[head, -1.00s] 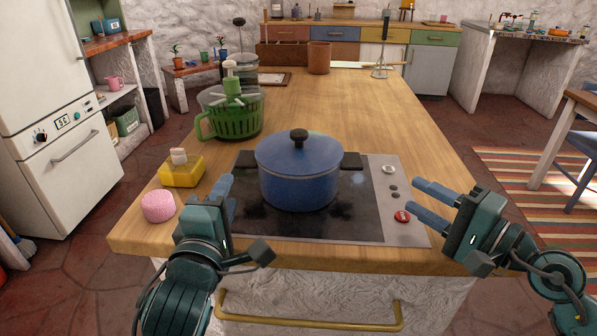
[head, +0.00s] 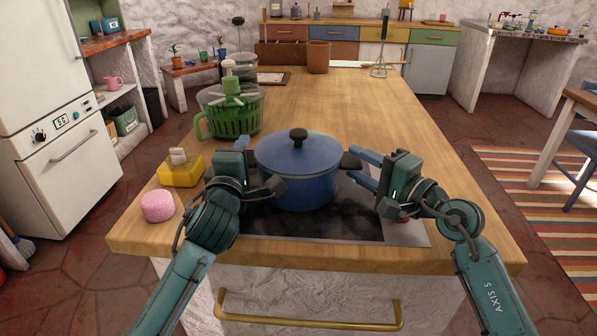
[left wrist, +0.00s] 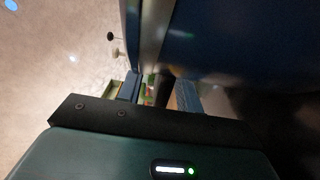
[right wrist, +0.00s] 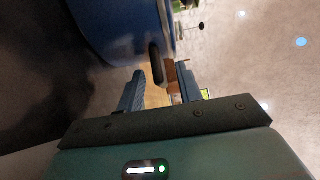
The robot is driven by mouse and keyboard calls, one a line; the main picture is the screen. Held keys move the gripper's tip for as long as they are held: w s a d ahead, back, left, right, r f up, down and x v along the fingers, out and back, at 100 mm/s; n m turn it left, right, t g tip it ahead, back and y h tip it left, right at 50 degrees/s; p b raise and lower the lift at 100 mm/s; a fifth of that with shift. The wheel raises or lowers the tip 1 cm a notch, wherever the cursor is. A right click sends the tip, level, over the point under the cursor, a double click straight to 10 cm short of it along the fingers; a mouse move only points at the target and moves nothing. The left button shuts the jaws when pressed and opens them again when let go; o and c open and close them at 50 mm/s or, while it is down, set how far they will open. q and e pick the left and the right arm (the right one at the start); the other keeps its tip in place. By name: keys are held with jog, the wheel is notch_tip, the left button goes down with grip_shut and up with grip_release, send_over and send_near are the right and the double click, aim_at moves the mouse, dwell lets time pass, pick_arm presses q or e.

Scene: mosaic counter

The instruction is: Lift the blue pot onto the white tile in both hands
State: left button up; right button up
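The blue pot (head: 298,185), with its lid on and a dark knob on top, stands on the black cooktop. Its dark right handle (head: 350,161) shows; the left handle is hidden in the head view by my left gripper (head: 246,160). In the left wrist view the dark handle (left wrist: 166,88) shows between the open fingers. My right gripper (head: 366,168) is open at the right handle, which also shows between its fingers in the right wrist view (right wrist: 156,64). A pale flat piece, seemingly the white tile (head: 345,65), lies at the counter's far end, partly hidden.
A green colander (head: 232,118), a yellow box with a sponge (head: 180,173) and a pink round item (head: 157,206) stand left of the cooktop (head: 330,226). A brown crock (head: 319,58) and a whisk stand (head: 380,68) are far back. The middle of the counter is clear.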

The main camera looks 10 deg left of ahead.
pick_arm(q)
jog(key=shift+c, duration=0.2)
pick_arm(e)
jog(key=shift+c, duration=0.2)
pick_arm(q)
grip_shut()
pick_arm(e)
grip_shut()
dwell(0.7)
pick_arm(q)
jog(key=shift+r, duration=0.25)
pick_arm(e)
jog(key=shift+r, duration=0.25)
